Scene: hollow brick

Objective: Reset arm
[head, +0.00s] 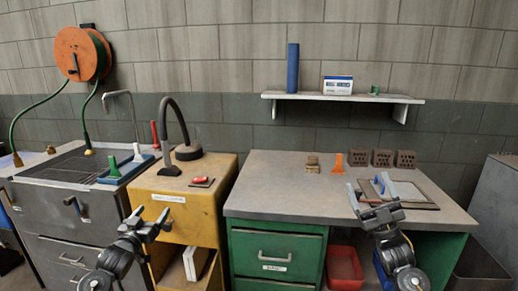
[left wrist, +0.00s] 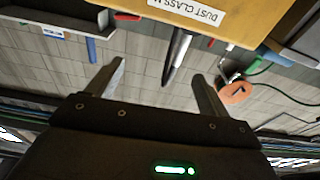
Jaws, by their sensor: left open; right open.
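My left gripper (head: 152,216) is open and empty in front of the yellow cabinet (head: 205,215). In the left wrist view its two fingers (left wrist: 158,72) stand apart with nothing between them. My right gripper (head: 371,192) is open above the front right part of the grey workbench (head: 275,190). No object shows between its fingers. Several hollow bricks (head: 382,158) stand in a row at the back of the workbench, apart from both grippers.
An orange piece (head: 338,163) and small brown blocks (head: 313,163) stand left of the bricks. A blue-handled tool (head: 384,184) lies on a board (head: 415,194) near my right gripper. A red bin (head: 344,268) sits below. The workbench's left half is mostly clear.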

